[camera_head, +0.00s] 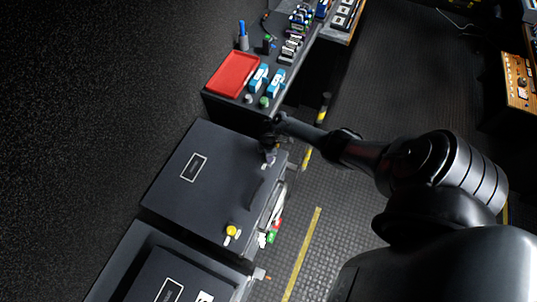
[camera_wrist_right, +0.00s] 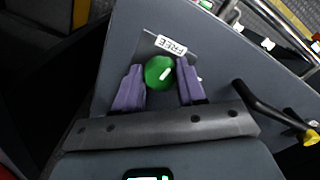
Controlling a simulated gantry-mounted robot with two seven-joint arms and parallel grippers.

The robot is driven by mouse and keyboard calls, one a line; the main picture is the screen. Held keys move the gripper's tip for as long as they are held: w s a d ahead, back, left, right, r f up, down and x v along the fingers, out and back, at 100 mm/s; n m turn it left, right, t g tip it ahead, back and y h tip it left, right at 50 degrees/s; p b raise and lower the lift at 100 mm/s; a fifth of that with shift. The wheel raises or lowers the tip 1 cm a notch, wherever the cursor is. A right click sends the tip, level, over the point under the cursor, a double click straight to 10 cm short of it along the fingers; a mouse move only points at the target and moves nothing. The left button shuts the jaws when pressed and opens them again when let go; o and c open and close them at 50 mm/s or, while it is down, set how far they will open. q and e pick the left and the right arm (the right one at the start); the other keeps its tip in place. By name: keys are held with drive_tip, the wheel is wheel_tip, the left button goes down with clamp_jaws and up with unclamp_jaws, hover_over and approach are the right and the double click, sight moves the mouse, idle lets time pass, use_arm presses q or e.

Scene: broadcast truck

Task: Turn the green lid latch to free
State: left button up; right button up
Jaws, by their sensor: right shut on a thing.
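The green lid latch (camera_wrist_right: 159,72) is a round knob with a short white mark on a grey case lid. A white FREE label (camera_wrist_right: 171,45) lies just beyond it; the white mark slants toward the upper right in the right wrist view. My right gripper (camera_wrist_right: 161,84) is shut on the knob, with one purple finger on each side. In the head view my right gripper (camera_head: 270,148) is over the far right corner of the dark case lid (camera_head: 215,175), and it hides the green latch there. My left gripper is in neither view.
A yellow knob (camera_head: 231,231) sits at the near corner of the same lid, beside a dark handle (camera_wrist_right: 262,106). A bench with a red tray (camera_head: 233,74) and blue-white items (camera_head: 258,78) stands beyond the case. A second case (camera_head: 165,275) is nearer. Floor to the right is open.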

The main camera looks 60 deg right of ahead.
idle(0.6)
drive_tip(key=o, duration=1.1)
drive_tip(key=shift+r, duration=0.1)
drive_tip(key=shift+r+p, duration=1.75)
drive_tip(key=shift+r, duration=3.55)
